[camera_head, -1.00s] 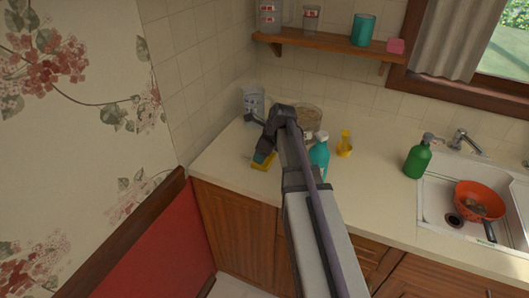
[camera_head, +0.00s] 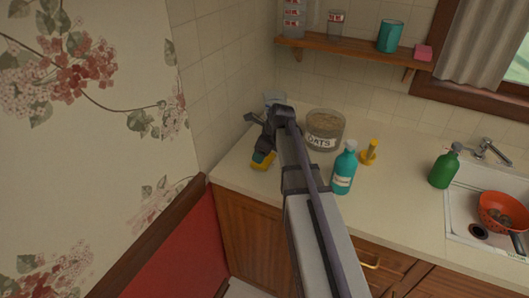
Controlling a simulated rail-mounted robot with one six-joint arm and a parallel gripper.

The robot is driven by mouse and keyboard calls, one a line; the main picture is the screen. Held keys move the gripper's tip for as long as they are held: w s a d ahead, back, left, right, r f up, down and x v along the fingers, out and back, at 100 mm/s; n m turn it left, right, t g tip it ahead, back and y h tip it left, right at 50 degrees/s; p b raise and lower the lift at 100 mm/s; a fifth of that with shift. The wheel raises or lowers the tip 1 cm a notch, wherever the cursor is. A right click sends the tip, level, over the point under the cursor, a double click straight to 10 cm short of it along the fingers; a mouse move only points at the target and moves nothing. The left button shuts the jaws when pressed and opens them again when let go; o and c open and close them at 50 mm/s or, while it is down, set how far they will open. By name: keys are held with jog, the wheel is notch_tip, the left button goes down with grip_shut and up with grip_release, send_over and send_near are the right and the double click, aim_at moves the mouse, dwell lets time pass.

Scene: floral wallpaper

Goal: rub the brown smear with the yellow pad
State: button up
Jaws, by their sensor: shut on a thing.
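The yellow pad (camera_head: 260,163) has a yellow lower part and a dark teal upper part. It is near the left end of the pale counter (camera_head: 237,178). My gripper (camera_head: 265,151) is shut on the pad from above, with the pad tilted under it. I cannot tell whether the pad touches the counter. No brown smear shows in this view. My gripper and arm hide part of the counter behind and below them.
An oats jar (camera_head: 326,131), a teal bottle (camera_head: 343,173) and a yellow stand-like object (camera_head: 369,152) are right of my arm. A pale container (camera_head: 274,97) stands behind my gripper.

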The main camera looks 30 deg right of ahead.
jog(key=shift+r+p, duration=3.75)
jog(key=shift+r, duration=0.1)
jog(key=shift+f, duration=0.2)
